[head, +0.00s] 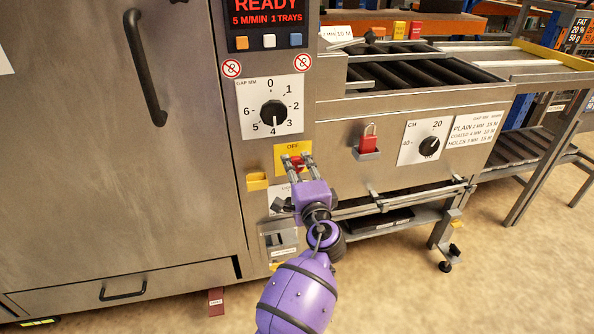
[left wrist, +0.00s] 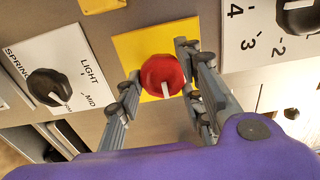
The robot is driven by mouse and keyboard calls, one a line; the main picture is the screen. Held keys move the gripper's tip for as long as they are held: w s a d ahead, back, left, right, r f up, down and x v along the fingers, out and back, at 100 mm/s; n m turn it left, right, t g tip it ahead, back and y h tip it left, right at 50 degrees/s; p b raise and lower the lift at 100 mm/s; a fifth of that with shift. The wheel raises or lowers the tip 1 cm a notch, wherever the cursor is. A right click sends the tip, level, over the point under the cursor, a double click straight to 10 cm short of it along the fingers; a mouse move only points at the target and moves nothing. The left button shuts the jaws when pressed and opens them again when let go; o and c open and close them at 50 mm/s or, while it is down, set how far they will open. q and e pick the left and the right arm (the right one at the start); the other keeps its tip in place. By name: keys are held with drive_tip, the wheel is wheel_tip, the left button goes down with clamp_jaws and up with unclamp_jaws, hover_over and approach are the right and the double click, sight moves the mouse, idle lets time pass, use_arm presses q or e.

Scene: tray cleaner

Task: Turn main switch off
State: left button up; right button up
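The main switch is a round red knob on a yellow plate (head: 279,159) reading OFF at its top, below the gap dial. The red knob (left wrist: 161,73) shows clearly in the left wrist view, its pale mark pointing downward there, toward the right side of the panel. My left gripper (head: 299,159) is at the plate, with one finger on each side of the knob. Its fingers (left wrist: 160,78) are spread and close to the knob's sides; I cannot tell whether they touch it. In the head view the fingers hide much of the knob. My right gripper is not in view.
The gap dial (head: 274,113) is just above. A dial marked LIGHT and MID (left wrist: 50,87) is close on the other side. A yellow holder (head: 257,182) juts out lower left. The display (head: 266,20) reads READY.

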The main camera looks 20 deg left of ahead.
use_arm(q)
drive_tip(key=shift+f, duration=0.3)
drive_tip(key=shift+c, duration=0.3)
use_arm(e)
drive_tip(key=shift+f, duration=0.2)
